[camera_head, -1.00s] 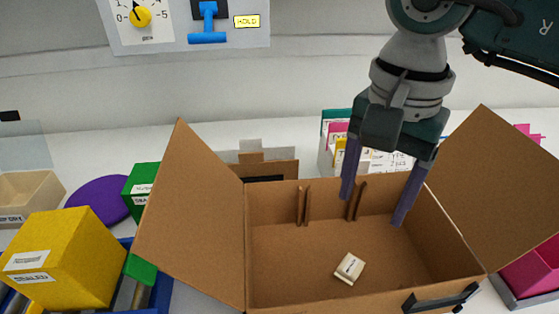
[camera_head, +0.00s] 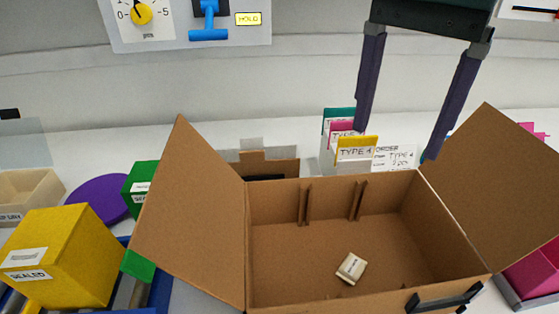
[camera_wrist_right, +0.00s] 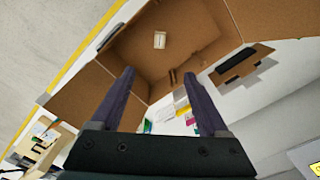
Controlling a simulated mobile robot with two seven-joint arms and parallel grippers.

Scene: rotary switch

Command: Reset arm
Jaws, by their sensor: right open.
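My right gripper (camera_head: 397,142) is open and empty in the head view, its two dark purple fingers wide apart above the back right of the open cardboard box (camera_head: 345,195). In the right wrist view the same fingers (camera_wrist_right: 160,105) show with nothing between their tips, and the box (camera_wrist_right: 190,25) lies beyond them. A small white labelled block (camera_head: 351,267) lies on the box floor, and it also shows in the right wrist view (camera_wrist_right: 159,40). My left gripper is in neither view.
A panel with a yellow dial (camera_head: 141,14) and a blue handle (camera_head: 209,22) is on the back wall. File cards (camera_head: 357,150) stand behind the box. A yellow box (camera_head: 62,255), a green box (camera_head: 140,188) and a purple disc (camera_head: 98,198) are at left.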

